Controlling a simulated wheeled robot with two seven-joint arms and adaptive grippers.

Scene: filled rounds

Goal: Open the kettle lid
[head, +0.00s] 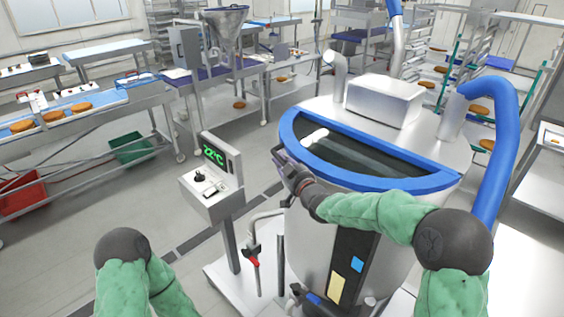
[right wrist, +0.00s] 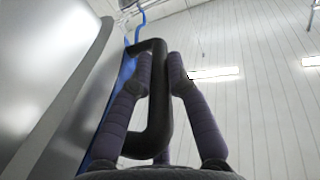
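The kettle (head: 307,220) is a large steel vessel in front of me. Its lid (head: 365,158) is a dark half-round panel with a thick blue rim, lying down over the front part of the kettle's top. My right gripper (head: 280,156) is at the left edge of the lid. In the right wrist view a black loop-shaped handle (right wrist: 159,110) stands between the fingers of my right gripper (right wrist: 160,65), with a fingertip close against each side of its bar. My left gripper is out of view; only part of that arm shows at the lower left.
A control box (head: 217,175) reading 22°C stands on a post left of the kettle. A blue pipe (head: 503,140) curves down at the right. A steel box (head: 384,100) sits on the kettle's rear top.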

